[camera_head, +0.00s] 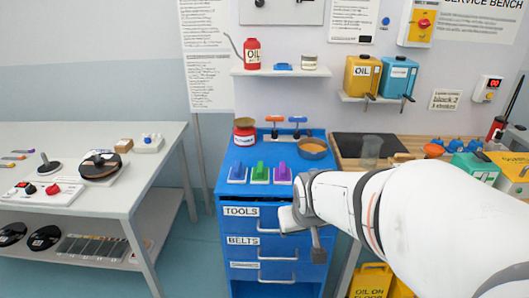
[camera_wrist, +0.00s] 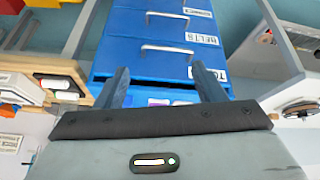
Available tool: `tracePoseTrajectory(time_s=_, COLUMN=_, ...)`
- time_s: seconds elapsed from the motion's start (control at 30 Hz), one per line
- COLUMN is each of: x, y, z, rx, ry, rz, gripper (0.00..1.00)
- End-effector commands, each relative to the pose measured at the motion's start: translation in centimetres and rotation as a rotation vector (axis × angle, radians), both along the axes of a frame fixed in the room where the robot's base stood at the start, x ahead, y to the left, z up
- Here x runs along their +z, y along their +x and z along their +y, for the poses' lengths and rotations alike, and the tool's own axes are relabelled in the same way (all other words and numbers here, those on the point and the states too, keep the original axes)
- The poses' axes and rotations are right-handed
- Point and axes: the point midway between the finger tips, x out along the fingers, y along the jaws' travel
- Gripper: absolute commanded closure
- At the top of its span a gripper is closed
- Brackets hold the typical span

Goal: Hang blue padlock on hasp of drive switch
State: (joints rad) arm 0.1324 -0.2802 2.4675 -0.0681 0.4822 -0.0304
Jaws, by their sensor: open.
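I cannot clearly make out a blue padlock. A small blue object (camera_head: 283,66) lies on the wall shelf and a small round blue piece (camera_head: 385,20) is on the wall, but neither shows a clear shackle. A yellow-framed wall box with a red knob (camera_head: 422,22) at the upper right looks like a switch; I cannot tell if it is the drive switch, and no hasp is distinct. My gripper (camera_wrist: 162,82) is open and empty, its two fingers apart in front of the blue drawer cabinet (camera_head: 226,240). The wrist view is upside down.
A dark gap shows above the TOOLS drawer. A grey table (camera_head: 150,180) stands left, a wooden bench (camera_head: 350,146) right. Floor between table and cabinet is clear.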

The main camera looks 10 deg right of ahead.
Motion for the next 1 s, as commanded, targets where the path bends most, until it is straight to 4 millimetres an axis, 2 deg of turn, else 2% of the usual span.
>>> tracePoseTrajectory(time_s=0.03, x=-0.9, y=2.4, z=-1.6, rx=-0.019, ry=-0.015, rz=-0.054, gripper=0.37)
tracePoseTrajectory(time_s=0.1, x=-1.7, y=5.6, z=-3.5, rx=-0.029, ry=-0.038, rz=-0.151, gripper=0.37)
tracePoseTrajectory(time_s=0.2, x=-2.7, y=9.6, z=-6.5, rx=-0.058, ry=-0.074, rz=-0.281, gripper=0.37)
tracePoseTrajectory(time_s=0.27, x=-3.4, y=11.8, z=-7.3, rx=-0.027, ry=-0.055, rz=-0.371, gripper=0.37)
tracePoseTrajectory(time_s=0.4, x=-4.8, y=15.6, z=-10.5, rx=-0.016, ry=-0.060, rz=-0.562, gripper=0.37)
tracePoseTrajectory(time_s=0.53, x=-5.9, y=17.6, z=-12.5, rx=-0.002, ry=-0.044, rz=-0.715, gripper=0.37)
tracePoseTrajectory(time_s=0.7, x=-6.6, y=18.5, z=-14.0, rx=0.010, ry=-0.016, rz=-0.848, gripper=0.37)
tracePoseTrajectory(time_s=0.87, x=-6.7, y=19.1, z=-14.4, rx=0.017, ry=-0.004, rz=-0.901, gripper=0.37)
tracePoseTrajectory(time_s=1.0, x=-6.9, y=20.6, z=-14.5, rx=0.019, ry=-0.001, rz=-0.906, gripper=0.37)
